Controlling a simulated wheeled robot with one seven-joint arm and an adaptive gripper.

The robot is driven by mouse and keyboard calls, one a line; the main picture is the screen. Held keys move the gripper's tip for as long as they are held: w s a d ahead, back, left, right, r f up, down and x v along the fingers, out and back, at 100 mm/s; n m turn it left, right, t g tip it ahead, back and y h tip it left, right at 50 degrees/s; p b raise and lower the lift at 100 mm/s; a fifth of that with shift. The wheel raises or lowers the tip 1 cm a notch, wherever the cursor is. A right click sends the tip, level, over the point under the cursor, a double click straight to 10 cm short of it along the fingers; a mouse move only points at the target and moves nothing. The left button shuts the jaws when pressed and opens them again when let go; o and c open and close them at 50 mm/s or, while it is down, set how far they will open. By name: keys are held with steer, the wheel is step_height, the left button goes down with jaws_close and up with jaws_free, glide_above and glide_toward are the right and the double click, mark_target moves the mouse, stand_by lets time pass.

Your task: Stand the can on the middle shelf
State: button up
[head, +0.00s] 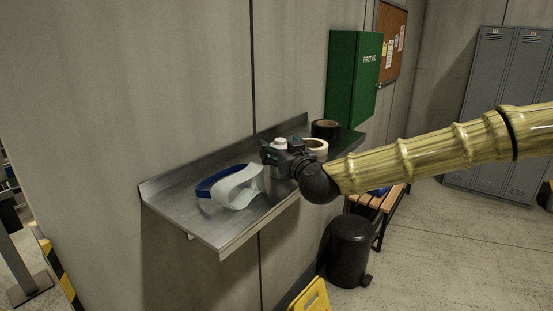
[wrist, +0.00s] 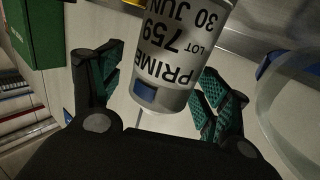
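The can (wrist: 172,50) is a pale grey cylinder with dark printed lettering and a small blue square, seen large in the wrist view. In the head view its pale top (head: 280,143) shows just behind my gripper (head: 280,157), which hides most of its body. It stands on a steel wall shelf (head: 182,211). My gripper's two green-padded fingers, also in the wrist view (wrist: 160,75), are spread on either side of the can. A gap shows at the left finger; contact at the right finger is unclear. A middle shelf among several is not in view.
A clear visor with a blue band (head: 235,187) lies left of my gripper. A white tape roll (head: 317,147) and a black roll (head: 325,128) sit close on the right. A green first-aid cabinet (head: 352,78) hangs behind. A black bin (head: 348,250) and bench (head: 380,201) stand below.

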steer(key=c, duration=1.2)
